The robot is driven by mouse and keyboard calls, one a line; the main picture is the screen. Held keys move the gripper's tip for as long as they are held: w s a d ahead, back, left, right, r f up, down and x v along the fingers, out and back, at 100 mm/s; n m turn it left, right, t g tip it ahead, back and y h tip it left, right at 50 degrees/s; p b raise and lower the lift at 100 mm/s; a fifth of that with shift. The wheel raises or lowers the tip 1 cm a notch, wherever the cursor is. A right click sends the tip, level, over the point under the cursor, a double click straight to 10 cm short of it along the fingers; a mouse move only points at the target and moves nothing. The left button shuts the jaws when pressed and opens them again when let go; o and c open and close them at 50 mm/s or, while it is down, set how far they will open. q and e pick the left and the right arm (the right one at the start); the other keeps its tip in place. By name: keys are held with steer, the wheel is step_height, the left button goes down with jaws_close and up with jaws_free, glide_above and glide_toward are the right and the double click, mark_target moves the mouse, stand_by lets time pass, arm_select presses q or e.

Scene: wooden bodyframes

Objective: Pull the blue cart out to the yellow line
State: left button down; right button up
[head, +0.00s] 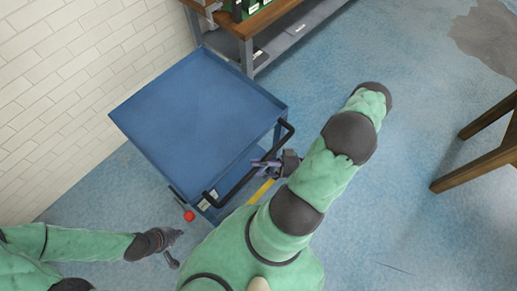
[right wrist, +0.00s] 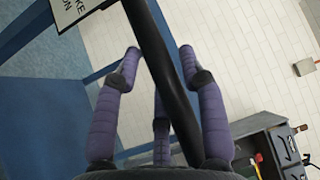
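The blue cart (head: 195,105) stands against the white brick wall in the head view. Its black handle bar (head: 243,180) is on the near right side. The yellow line (head: 262,191) shows on the floor beside the handle, partly hidden by the cart and my arm. My right gripper (head: 265,163) is at the handle. In the right wrist view its purple fingers (right wrist: 158,58) are spread on both sides of the black bar (right wrist: 160,65), with gaps beside it. My left gripper (head: 175,248) is open and empty, below the cart's near corner.
A lever with a red knob (head: 188,215) sits at the cart's near corner. A label (right wrist: 75,8) ending in "KE ON" shows in the right wrist view. A workbench (head: 255,28) stands close behind the cart. A wooden table (head: 485,160) is at right; the floor between is clear.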

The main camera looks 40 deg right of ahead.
stand_by(0.3)
steer(key=v, duration=1.2)
stand_by(0.4)
